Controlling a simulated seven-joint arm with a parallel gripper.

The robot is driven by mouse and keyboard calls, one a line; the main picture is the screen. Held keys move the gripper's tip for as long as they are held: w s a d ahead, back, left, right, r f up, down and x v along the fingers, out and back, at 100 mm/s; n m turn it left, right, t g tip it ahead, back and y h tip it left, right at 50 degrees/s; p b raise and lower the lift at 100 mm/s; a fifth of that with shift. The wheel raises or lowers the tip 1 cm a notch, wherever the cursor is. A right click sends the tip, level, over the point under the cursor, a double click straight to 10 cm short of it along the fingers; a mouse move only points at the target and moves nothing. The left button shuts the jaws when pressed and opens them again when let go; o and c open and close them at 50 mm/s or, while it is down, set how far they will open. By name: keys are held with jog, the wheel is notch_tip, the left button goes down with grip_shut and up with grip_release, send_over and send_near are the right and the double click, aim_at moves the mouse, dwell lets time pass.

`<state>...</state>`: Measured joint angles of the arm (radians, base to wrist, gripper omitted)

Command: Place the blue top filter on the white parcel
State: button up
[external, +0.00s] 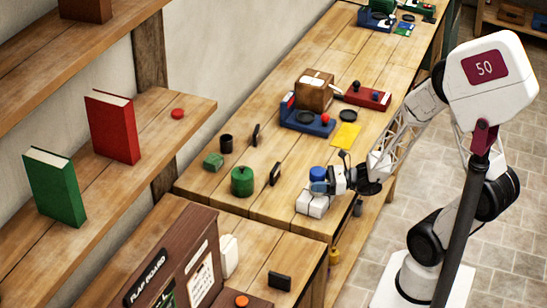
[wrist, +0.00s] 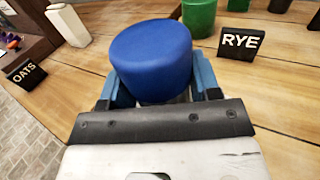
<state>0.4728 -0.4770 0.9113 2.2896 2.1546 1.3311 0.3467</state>
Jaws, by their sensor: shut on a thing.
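The blue top filter (external: 318,173) is a short round piece with a smooth blue top. My gripper (external: 320,186) is shut on it, and in the wrist view the filter (wrist: 152,58) stands upright between the two blue fingers of my gripper (wrist: 163,88). The white parcel (external: 312,205) lies on the bench just below my gripper in the external view. I cannot tell whether the filter touches the parcel. The filter's lower part is hidden by the fingers. I cannot make out the parcel in the wrist view.
A green canister (external: 242,181) and the RYE sign (wrist: 240,43) stand nearby. The OATS sign (wrist: 25,69) and a white upright object (wrist: 68,25) are on the other side.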

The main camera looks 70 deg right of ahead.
jog(key=shift+f, duration=0.1)
jog(key=o, duration=1)
jog(key=shift+c, duration=0.2)
jog(key=shift+s+d, duration=0.1)
jog(key=shift+v, duration=2.3)
jog(key=shift+s+r, duration=0.1)
jog(key=shift+r, duration=0.3)
notch_tip(320, 180, up, 6)
jog(key=shift+r, duration=0.25)
